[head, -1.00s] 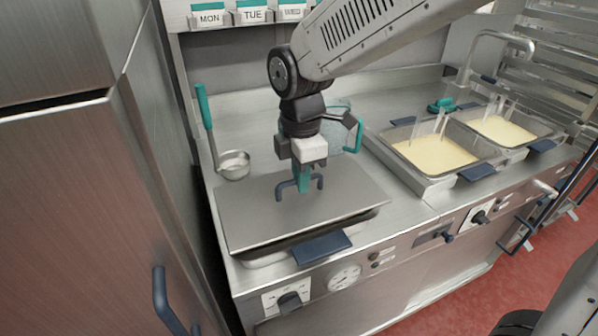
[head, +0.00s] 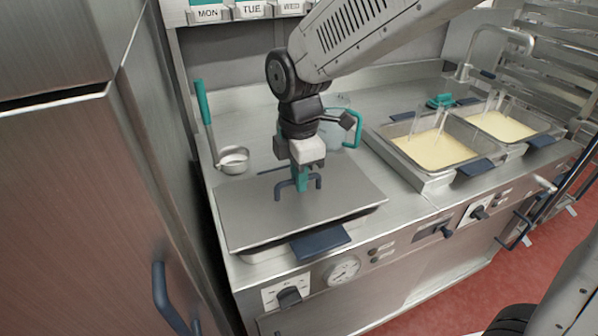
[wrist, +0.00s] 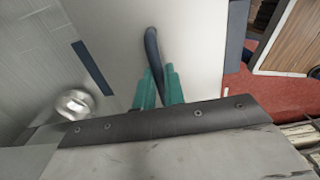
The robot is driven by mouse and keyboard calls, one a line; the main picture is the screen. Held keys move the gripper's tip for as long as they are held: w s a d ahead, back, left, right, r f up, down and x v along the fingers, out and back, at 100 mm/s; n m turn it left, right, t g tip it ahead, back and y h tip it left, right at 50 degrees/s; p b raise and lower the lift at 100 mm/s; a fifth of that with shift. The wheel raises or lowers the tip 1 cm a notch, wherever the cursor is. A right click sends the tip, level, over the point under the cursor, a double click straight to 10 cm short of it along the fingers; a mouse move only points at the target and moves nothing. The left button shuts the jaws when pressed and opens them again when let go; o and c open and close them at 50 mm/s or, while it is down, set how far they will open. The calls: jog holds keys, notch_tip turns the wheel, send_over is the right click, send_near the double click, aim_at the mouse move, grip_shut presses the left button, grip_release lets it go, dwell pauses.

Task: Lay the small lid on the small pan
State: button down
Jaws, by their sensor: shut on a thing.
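The small lid (head: 245,213) is a flat steel plate with a dark blue bar handle (head: 279,192). It lies over the small pan (head: 268,254), whose rim and dark blue front grip (head: 320,242) show below the lid's front edge. The pan's inside is hidden. My gripper (head: 302,184) points down with its teal fingers shut on the lid handle. In the wrist view the teal fingers (wrist: 158,88) stand on both sides of the handle (wrist: 152,45). I cannot tell whether the lid rests fully on the rim.
A ladle (head: 234,160) lies left of the lid. A clear jug with a teal handle (head: 357,128) stands behind my gripper. Two pans of yellow liquid (head: 433,150) (head: 497,125) sit to the right. A steel cabinet (head: 75,200) stands close on the left.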

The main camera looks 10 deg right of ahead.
jog(key=shift+f, duration=0.65)
jog(key=shift+f, duration=0.2)
jog(key=c, duration=0.9)
grip_release()
jog(key=shift+r, duration=3.5)
